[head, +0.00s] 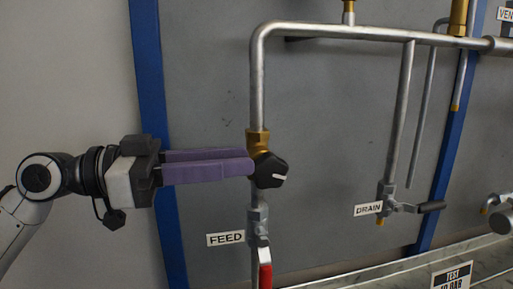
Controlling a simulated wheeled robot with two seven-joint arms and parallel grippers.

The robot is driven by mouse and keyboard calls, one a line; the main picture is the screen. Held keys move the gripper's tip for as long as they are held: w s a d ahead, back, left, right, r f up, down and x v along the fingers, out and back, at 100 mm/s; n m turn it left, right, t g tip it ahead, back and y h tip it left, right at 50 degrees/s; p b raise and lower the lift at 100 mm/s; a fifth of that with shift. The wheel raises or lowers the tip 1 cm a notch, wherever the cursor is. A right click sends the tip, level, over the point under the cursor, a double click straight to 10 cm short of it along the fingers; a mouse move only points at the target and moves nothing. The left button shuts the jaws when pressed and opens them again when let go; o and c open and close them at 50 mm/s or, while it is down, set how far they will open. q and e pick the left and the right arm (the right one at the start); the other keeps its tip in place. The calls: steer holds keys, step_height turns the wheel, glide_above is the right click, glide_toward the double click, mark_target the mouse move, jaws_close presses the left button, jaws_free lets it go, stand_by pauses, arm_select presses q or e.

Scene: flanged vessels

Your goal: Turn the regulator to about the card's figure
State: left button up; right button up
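The regulator is a black faceted knob (270,171) on a brass body (258,142) in the feed pipe. A white mark on its face points right and slightly down. My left gripper (251,165) comes in from the left with its two purple fingers level, tips at the knob's left edge. The fingers overlap in this view, so I cannot tell their gap or whether they touch the knob. A card (452,277) reading "TEST" and "TO BAR" is at the bottom right; the frame cuts it off and no figure shows. My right gripper is not in view.
A red-handled valve (264,270) sits below the regulator beside the FEED label (225,239). The drain valve (388,200) with a dark lever is to the right. A pipe (370,33) runs across the top. The grey panel between the feed and drain pipes is bare.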

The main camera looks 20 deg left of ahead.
mark_target(261, 156)
arm_select(q)
steer(key=p+x, duration=0.1)
steer(key=x, duration=0.2)
steer(key=shift+d+r, duration=0.1)
steer(key=shift+r, duration=0.05)
steer(key=shift+w+d, duration=0.3)
jaws_close()
steer(key=p, duration=0.2)
steer(key=r+y+p, duration=0.1)
steer(key=p, duration=0.1)
steer(key=shift+w+d+g, duration=0.1)
steer(key=shift+d+g, duration=0.05)
steer(key=shift+g, duration=0.25)
steer(key=shift+d+f+y+p, duration=0.15)
steer(key=shift+y+p, duration=0.35)
steer(key=shift+p, duration=0.6)
steer(key=shift+w+f, duration=0.1)
steer(key=shift+f, duration=0.1)
